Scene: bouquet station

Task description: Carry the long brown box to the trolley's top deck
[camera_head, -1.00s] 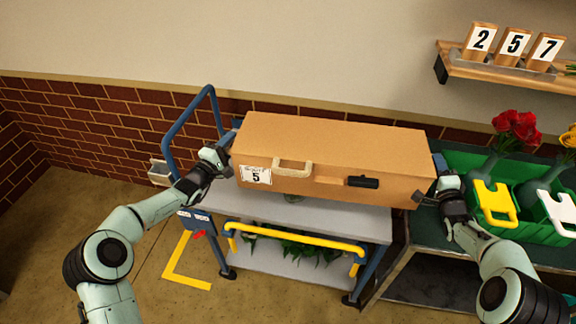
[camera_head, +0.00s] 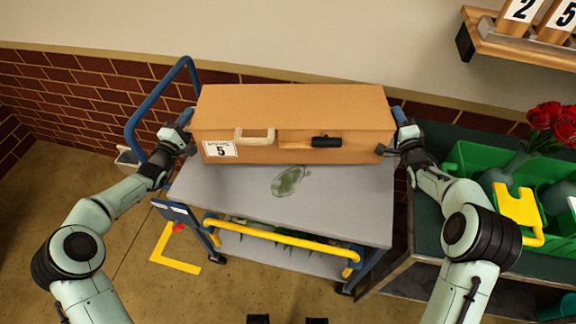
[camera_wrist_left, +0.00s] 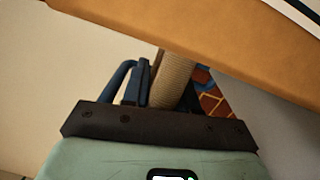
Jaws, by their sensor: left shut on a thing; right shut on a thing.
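The long brown box (camera_head: 290,108) is level over the back part of the trolley's grey top deck (camera_head: 240,193). I cannot tell whether its underside touches the deck. Its front shows a label with a 5, a pale handle and a black latch. My left gripper (camera_head: 187,128) is shut on the box's left end, and my right gripper (camera_head: 393,136) is shut on its right end. In the left wrist view the box (camera_wrist_left: 200,35) fills the top, and a beige ribbed strap (camera_wrist_left: 172,80) runs down to my gripper. The fingertips are largely hidden.
The trolley has a blue push bar (camera_head: 140,112) at left and a yellow rail (camera_head: 280,238) in front. A green stain (camera_head: 289,181) marks the clear front deck. A dark table (camera_head: 427,220) with a green crate (camera_head: 470,160) stands close at right. A number shelf (camera_head: 540,48) is above.

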